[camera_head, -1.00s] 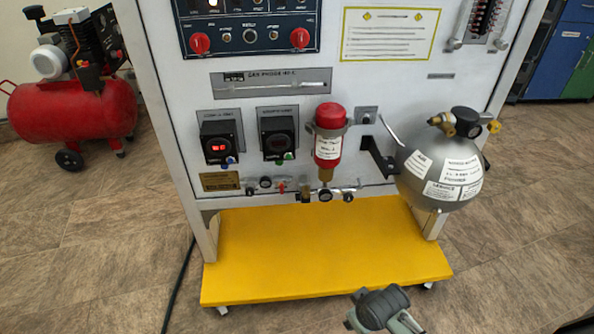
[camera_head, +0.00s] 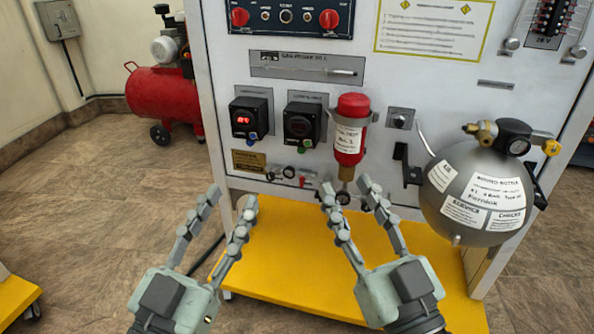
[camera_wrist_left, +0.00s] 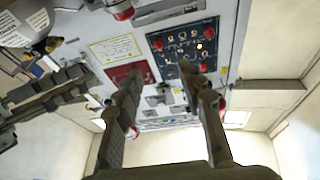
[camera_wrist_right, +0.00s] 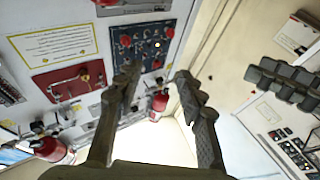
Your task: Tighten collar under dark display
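The dark display (camera_head: 303,124) is the right one of two black boxes on the white panel. A small green collar (camera_head: 307,143) sits under it; I cannot tell how tight it is. The lit display (camera_head: 250,118) with red digits is to its left, with a blue collar (camera_head: 253,136) below. My left gripper (camera_head: 231,198) is open and empty, in front of and below the lit display. My right gripper (camera_head: 347,188) is open and empty, below and right of the dark display, in front of the red cylinder's lower fitting. Neither touches a collar.
A red cylinder (camera_head: 350,128) is clamped right of the dark display. A grey bottle (camera_head: 478,190) with a gauge juts out further right. Small valves (camera_head: 290,172) line the panel's lower edge. A yellow base shelf (camera_head: 290,270) lies below. A red compressor (camera_head: 165,95) stands at left.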

